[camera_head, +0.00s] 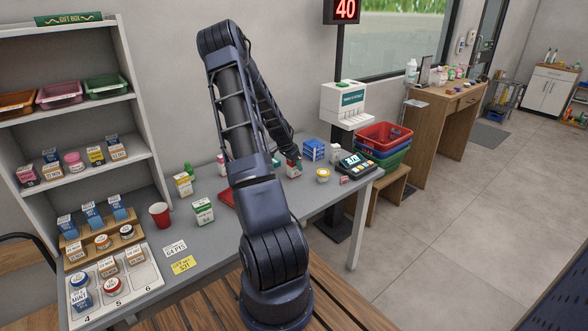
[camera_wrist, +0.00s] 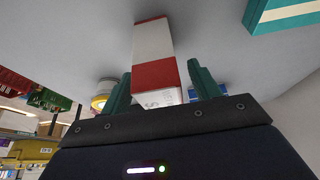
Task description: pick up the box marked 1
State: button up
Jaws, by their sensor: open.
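My gripper (camera_head: 287,157) is over the far part of the grey counter, at a red-and-white box (camera_head: 294,168). In the wrist view, the green fingers of my gripper (camera_wrist: 162,88) are open, one on each side of the red-and-white box (camera_wrist: 153,45). I cannot read a 1 on this box or on any other. The arm hides part of the counter in the head view.
Shelves (camera_head: 75,103) hold several small boxes.

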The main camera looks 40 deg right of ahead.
jog(key=shift+x, duration=0.9)
jog(key=c, duration=1.1)
jog(key=shift+r, duration=0.1)
